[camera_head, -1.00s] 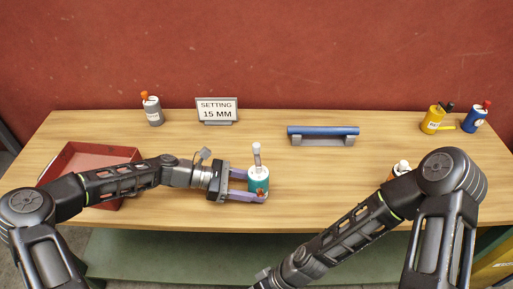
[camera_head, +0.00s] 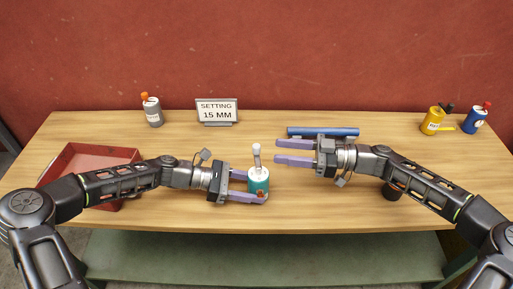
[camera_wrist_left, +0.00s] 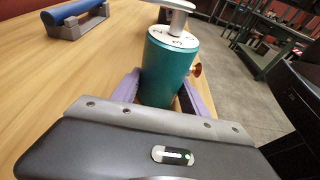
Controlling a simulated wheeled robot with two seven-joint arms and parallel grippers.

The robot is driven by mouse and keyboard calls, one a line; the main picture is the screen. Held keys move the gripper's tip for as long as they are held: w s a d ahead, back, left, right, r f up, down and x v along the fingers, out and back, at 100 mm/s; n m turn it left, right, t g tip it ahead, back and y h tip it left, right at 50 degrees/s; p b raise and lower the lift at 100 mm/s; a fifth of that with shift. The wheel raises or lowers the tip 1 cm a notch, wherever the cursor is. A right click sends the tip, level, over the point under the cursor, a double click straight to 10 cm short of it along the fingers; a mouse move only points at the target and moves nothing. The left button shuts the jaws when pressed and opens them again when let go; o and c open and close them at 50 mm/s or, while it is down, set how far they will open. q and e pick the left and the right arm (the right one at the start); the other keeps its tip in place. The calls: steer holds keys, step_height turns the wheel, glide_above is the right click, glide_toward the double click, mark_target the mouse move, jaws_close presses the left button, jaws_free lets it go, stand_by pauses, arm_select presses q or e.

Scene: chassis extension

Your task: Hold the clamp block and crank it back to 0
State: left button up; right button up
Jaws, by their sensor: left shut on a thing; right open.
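The clamp block (camera_head: 258,184) is a teal cylinder with a white marked top and a crank (camera_head: 257,157) with a pale knob standing on it. It stands upright near the table's front edge. My left gripper (camera_head: 254,188) is shut on it from the left, fingers on both sides. The left wrist view shows the teal body (camera_wrist_left: 166,70) between the purple fingers, with a copper-coloured knob (camera_wrist_left: 196,70) on its side.
A blue bar on a grey stand (camera_head: 323,132) lies just behind my right gripper. A red tray (camera_head: 78,158) is at the left.

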mark_target(257, 148)
steer(key=shift+a, duration=0.1)
steer(key=a, duration=0.5)
steer(key=w+a, duration=0.1)
steer(key=a, duration=0.1)
steer(key=shift+a, duration=0.2)
jaws_close()
stand_by(0.4)
